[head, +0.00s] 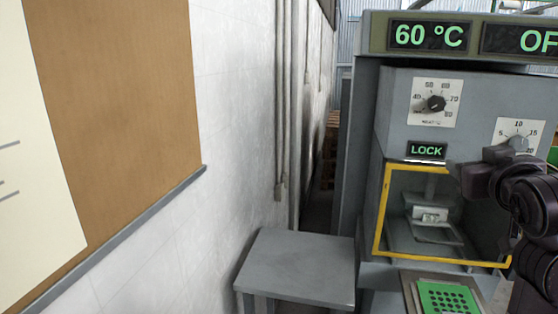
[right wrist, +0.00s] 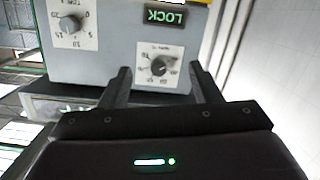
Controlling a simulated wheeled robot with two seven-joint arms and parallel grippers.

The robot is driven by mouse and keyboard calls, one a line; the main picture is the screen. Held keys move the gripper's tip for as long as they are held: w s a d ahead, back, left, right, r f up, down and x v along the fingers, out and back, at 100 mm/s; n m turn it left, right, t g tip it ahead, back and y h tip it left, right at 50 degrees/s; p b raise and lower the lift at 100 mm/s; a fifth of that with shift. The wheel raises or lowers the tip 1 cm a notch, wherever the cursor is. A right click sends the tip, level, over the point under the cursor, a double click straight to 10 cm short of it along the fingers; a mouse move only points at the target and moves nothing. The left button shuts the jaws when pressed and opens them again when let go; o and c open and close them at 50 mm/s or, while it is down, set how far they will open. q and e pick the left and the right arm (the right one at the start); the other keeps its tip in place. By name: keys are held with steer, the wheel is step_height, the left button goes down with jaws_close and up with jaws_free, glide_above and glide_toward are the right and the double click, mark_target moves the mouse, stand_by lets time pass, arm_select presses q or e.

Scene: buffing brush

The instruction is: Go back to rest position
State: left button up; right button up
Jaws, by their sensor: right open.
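My right gripper (head: 466,176) is dark and stands in front of the grey machine (head: 395,110) at the right of the head view, below the right dial and right of the LOCK sign (head: 427,151). In the right wrist view, which is upside down, its two fingers (right wrist: 158,84) are spread with nothing held. The dial with numbers up to 80 (right wrist: 158,65) shows between them; in the head view this dial (head: 437,103) is clear of the gripper. My left gripper is not in view.
The machine has a 60 °C display (head: 430,36), a right dial (head: 518,142) and a yellow-framed window (head: 385,225). A green perforated board (head: 447,297) lies in front. A grey table (head: 297,265) stands left, by a white wall (head: 237,120) with a brown board (head: 120,100).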

steer(key=s+a+f+n+g+y, duration=0.1)
steer(key=s+a+f+g, duration=0.15)
steer(key=f, duration=0.65)
steer(key=s+a+f+g, duration=0.2)
steer(key=a+f, duration=0.1)
steer(key=f, duration=0.7)
steer(key=s+a+f+n+g+y, duration=0.1)
steer(key=s+a+f+g, duration=0.15)
steer(key=f, duration=0.65)
steer(key=s+a+f+g+y, duration=0.1)
steer(key=s+a+f+g, duration=0.25)
steer(key=s+f, duration=0.45)
steer(key=s+a+f+g+y, duration=0.15)
steer(key=s+a+f, duration=0.25)
steer(key=s+f, duration=0.4)
step_height(320, 180, down, 25)
steer(key=s+g, duration=0.2)
steer(key=s+d+f, duration=0.2)
steer(key=s+f, duration=0.8)
steer(key=f, duration=0.1)
steer(key=s+d+f+g, duration=0.1)
steer(key=s+f, duration=0.9)
steer(key=f, duration=0.1)
steer(key=shift+s+d+h, duration=0.4)
steer(key=shift+h, duration=0.05)
